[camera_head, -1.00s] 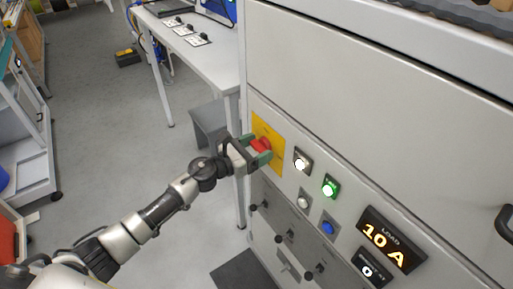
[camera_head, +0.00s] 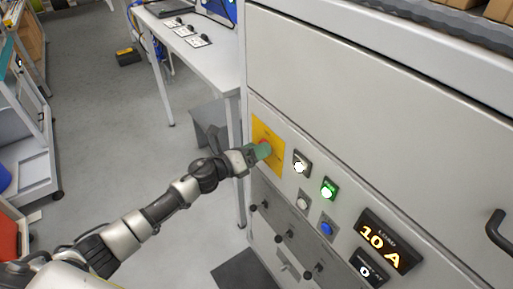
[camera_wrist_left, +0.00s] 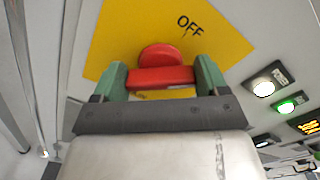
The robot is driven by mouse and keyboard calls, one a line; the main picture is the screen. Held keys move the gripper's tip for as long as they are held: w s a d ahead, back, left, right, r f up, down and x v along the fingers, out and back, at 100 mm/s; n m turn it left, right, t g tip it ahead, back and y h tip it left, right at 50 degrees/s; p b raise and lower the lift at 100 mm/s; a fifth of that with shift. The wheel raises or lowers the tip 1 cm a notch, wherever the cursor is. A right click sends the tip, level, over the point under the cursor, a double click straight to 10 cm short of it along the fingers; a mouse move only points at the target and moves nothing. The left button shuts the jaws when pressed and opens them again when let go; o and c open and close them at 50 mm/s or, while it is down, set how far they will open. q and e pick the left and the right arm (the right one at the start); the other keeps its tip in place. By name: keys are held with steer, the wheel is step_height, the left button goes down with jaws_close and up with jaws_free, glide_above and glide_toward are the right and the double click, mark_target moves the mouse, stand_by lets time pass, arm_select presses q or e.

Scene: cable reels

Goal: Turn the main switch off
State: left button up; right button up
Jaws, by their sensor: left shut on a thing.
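The main switch is a red rotary handle (camera_wrist_left: 160,78) on a yellow plate (camera_head: 262,128) at the left end of the grey cabinet front. My left gripper (camera_head: 264,150) is at the handle. In the left wrist view its green fingers (camera_wrist_left: 161,80) stand on either side of the red bar, shut on it. The word "OFF" is printed on the plate, up and to the right of the handle in that view. In the head view the gripper hides most of the handle. My right gripper is not in view.
On the panel are a lit white lamp (camera_head: 300,165), a lit green lamp (camera_head: 328,188), a blue button (camera_head: 326,228) and a load display (camera_head: 384,241) reading 10 A. A white table (camera_head: 205,50) stands behind the cabinet's left side. The floor at left is open.

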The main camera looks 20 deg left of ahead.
arm_select(q)
steer(key=n+p, duration=0.1)
steer(key=n, duration=0.4)
steer(key=shift+n, duration=0.3)
steer(key=shift+w+a+f+n+p, duration=0.1)
steer(key=shift+n+p, duration=0.35)
steer(key=shift+n, duration=0.65)
steer(key=shift+f+n+p, duration=0.1)
steer(key=shift+n+p, duration=0.3)
steer(key=shift+n, duration=0.7)
steer(key=o, duration=0.9)
steer(key=shift+o, duration=0.2)
steer(key=b+v, duration=0.3)
steer(key=v, duration=0.8)
